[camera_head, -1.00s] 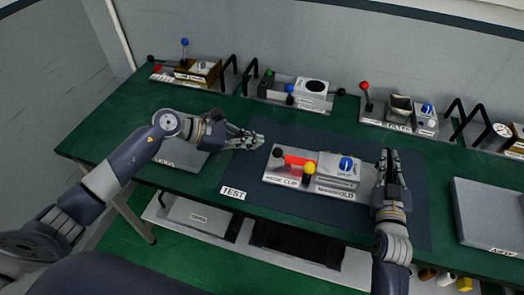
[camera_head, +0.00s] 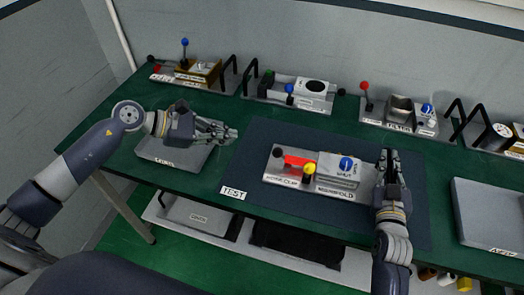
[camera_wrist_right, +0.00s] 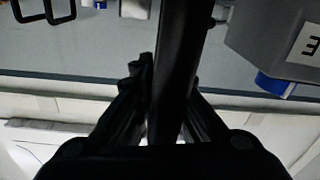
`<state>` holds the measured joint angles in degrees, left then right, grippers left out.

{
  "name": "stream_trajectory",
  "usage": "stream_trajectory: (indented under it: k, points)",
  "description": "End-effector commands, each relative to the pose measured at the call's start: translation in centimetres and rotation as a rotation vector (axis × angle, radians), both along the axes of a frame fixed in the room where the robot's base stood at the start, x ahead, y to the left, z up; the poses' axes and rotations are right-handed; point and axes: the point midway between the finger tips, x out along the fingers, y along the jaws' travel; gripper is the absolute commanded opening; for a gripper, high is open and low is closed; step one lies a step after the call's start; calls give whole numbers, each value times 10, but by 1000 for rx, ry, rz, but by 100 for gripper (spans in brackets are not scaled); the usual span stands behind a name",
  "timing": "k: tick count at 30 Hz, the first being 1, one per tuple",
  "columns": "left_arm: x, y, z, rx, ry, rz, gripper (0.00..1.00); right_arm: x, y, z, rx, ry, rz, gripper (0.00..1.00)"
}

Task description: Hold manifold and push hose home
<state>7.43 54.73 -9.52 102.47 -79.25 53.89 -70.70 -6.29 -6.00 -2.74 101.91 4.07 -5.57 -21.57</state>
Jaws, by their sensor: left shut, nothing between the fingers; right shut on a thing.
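The manifold fixture is a pale plate (camera_head: 274,183) on the dark mat, labelled "HOSE CLIP" and "MANIFOLD". I cannot tell which part is the hose. My right gripper (camera_head: 389,157) is at the plate's right end. In the right wrist view it is shut on a black bar (camera_wrist_right: 178,60), probably a handle of the fixture. My left gripper (camera_head: 233,134) is shut and empty, left of the plate and apart from it.
A grey panel (camera_head: 172,152) lies under my left arm. A "TEST" label (camera_head: 233,192) is at the mat's front left. Several fixtures with levers and black handles line the back, including one with a red knob (camera_head: 365,86). A grey box (camera_head: 490,215) stands at the right.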

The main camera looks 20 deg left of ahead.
Motion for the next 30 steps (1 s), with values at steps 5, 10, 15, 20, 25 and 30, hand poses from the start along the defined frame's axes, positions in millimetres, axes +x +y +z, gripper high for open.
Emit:
stream_trajectory:
  k: [5, 10, 15, 20, 25, 30]
  points:
    - [0, 0, -1, 0, 0, 0, 0, -2, 1, -10, -1, 23, 4, 28]
    - [0, 0, -1, 0, 0, 0, 0, -2, 1, -10, -1, 24, 2, 34]
    - [0, 0, -1, 0, 1, 0, 0, -1, 0, -10, -1, 23, 1, 34]
    - [0, 0, -1, 0, 0, 0, 0, -1, -1, -9, -2, 19, 0, 34]
    - [0, 0, -1, 0, 1, 0, 0, -2, -1, -7, -3, 16, 0, 34]
    - [0, 0, -1, 0, 1, 0, 0, -14, -1, -8, -3, 16, 1, 34]
